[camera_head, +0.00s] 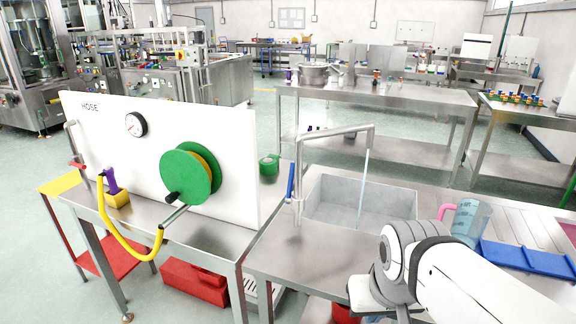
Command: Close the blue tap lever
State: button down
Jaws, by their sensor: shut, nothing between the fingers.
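The blue tap lever (291,182) is a thin, nearly upright bar on the left side of the steel tap (299,190). The tap stands at the left edge of the sink basin (365,195), its spout reaching to the right. A pale, thin stream of water (365,160) falls from the spout end toward the basin. My white arm is at the lower right, its grey wrist part in front of the sink and to the right of the lever, well apart from it. My gripper's fingers do not show in this view.
Left of the sink stands a white hose panel (105,140) with a green reel (190,173) and yellow hose (125,247). The counter (285,255) before the tap is clear.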

aim_at(287, 200)
jog(key=u, duration=0.05)
jog(key=i, duration=0.85)
jog(key=z, duration=0.15)
